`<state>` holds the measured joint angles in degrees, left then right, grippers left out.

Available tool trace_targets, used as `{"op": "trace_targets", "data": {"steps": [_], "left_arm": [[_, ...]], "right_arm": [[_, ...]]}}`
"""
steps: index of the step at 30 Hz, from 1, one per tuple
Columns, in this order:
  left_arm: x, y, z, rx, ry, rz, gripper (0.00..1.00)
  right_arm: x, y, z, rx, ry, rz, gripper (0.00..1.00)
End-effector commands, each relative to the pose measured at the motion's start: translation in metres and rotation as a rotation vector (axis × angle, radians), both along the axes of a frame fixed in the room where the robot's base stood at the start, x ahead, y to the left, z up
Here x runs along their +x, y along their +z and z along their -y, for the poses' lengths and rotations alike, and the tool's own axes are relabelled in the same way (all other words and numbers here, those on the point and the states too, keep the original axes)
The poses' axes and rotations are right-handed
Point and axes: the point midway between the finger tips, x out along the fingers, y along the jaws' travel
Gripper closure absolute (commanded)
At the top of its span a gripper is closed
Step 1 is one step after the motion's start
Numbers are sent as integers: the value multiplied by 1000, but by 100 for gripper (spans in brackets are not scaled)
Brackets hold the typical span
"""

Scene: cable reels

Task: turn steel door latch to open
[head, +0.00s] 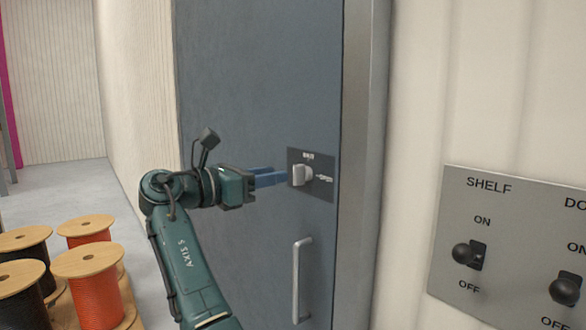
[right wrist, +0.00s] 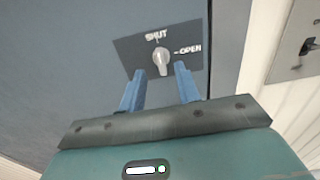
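The steel door latch is a small light-grey knob (head: 301,175) on a dark plate (head: 325,163) on the blue-grey door. In the right wrist view the knob (right wrist: 161,61) is upright, its long side toward the word SHUT; OPEN is marked to the right. My right gripper (head: 286,177) has its blue fingers pointing at the knob from the left in the head view. In the right wrist view the fingers (right wrist: 160,72) are apart, with the knob just ahead of the gap between their tips. Contact is not visible. My left gripper is not in view.
A vertical bar handle (head: 301,280) is below the latch on the door (head: 260,80). A metal frame (head: 358,150) edges the door. A switch panel (head: 510,250) is on the right wall. Several cable reels (head: 88,275) stand at lower left.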

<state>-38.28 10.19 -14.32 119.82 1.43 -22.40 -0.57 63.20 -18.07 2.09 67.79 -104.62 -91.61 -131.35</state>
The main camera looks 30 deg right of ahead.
Motion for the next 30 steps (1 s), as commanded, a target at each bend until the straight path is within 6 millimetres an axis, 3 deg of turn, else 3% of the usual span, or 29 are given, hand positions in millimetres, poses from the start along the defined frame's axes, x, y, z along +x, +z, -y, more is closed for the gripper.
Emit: {"op": "trace_targets", "data": {"steps": [3, 10, 22, 30], "left_arm": [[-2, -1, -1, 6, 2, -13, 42], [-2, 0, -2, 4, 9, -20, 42], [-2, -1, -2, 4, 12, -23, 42], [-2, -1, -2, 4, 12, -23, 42]], "right_arm": [[2, 1, 25, 0, -2, -1, 67], [4, 1, 54, -1, 1, 0, 67], [5, 0, 61, 0, 2, 1, 67], [5, 0, 61, 0, 2, 0, 89]]}}
